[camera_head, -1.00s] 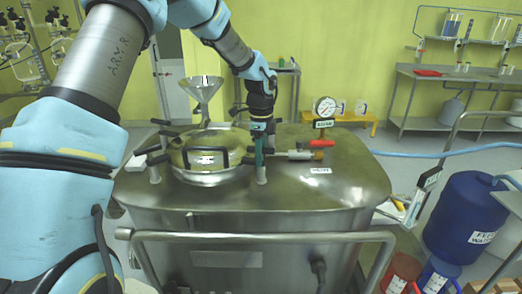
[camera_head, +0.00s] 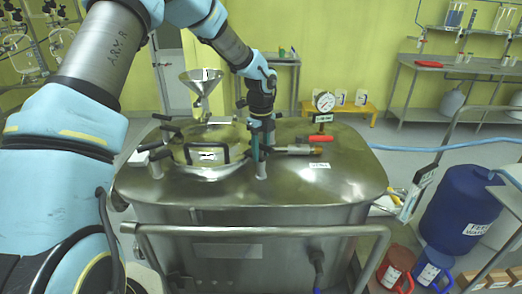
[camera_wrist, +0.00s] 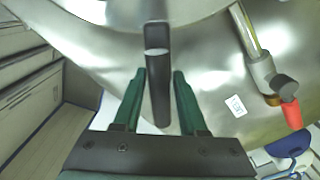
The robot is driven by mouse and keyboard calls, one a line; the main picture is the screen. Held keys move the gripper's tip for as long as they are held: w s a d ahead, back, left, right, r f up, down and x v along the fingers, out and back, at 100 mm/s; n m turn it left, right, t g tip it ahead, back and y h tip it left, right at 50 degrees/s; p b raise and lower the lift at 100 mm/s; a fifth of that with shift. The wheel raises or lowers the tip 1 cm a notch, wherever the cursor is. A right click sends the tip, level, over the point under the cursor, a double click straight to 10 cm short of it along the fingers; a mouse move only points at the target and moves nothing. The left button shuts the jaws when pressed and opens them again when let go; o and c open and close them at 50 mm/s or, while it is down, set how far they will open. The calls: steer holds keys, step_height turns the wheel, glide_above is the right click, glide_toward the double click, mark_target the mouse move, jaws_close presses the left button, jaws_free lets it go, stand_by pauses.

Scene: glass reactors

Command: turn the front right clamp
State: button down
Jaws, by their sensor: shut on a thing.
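The front right clamp (camera_head: 262,171) stands at the right front of the round lid (camera_head: 190,166) on the steel reactor. Its metal post shows below my gripper (camera_head: 263,141), while its upper part is largely hidden by the fingers. In the wrist view its long black handle (camera_wrist: 156,42) runs between the two green fingers of my gripper (camera_wrist: 159,76). The fingers are shut on this handle, one on each side. The handle lies nearly in line with the fingers.
A pressure gauge (camera_head: 324,102) and a valve with a red handle (camera_head: 320,138) stand right of the clamp. A metal funnel (camera_head: 202,84) rises behind the lid. Other black-handled clamps ring the lid. A steel rail (camera_head: 260,235) crosses the reactor's front.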

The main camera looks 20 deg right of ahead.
steer(key=c, duration=0.7)
jaws_free()
steer(key=shift+o, duration=0.2)
steer(key=shift+r, duration=0.1)
step_height(320, 180, up, 11)
steer(key=b, duration=0.2)
steer(key=shift+b, duration=0.4)
steer(key=shift+f, duration=0.2)
steer(key=s+a+f+n, duration=0.2)
steer(key=a+n, duration=1.3)
steer(key=a, duration=0.6)
steer(key=s+a+n, duration=0.4)
steer(key=a+n, duration=0.4)
steer(key=s+a+f+n+t, duration=0.1)
steer(key=s+a+n, duration=0.4)
steer(key=a+n, duration=0.2)
steer(key=shift+a+n+t, duration=0.3)
steer(key=shift+a+n, duration=0.05)
steer(key=shift+n, duration=0.25)
